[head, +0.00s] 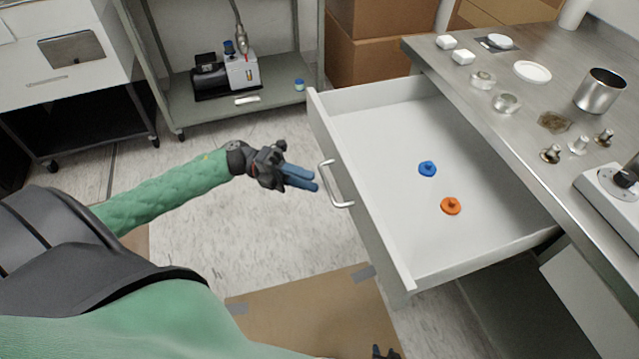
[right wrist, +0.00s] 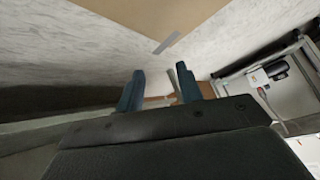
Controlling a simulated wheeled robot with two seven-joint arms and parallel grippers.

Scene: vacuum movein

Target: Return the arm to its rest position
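My left arm comes in from the left in the head view. In the head view only a small dark tip shows at the bottom edge, and the rest is hidden.
The white drawer (head: 385,125) is pulled out, with a blue knob-like piece (head: 427,169) and an orange one (head: 451,206) inside. The steel worktop (head: 545,100) holds a metal cup (head: 599,91) and small parts. A shelf with a pump (head: 240,70) stands behind; open floor lies left.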

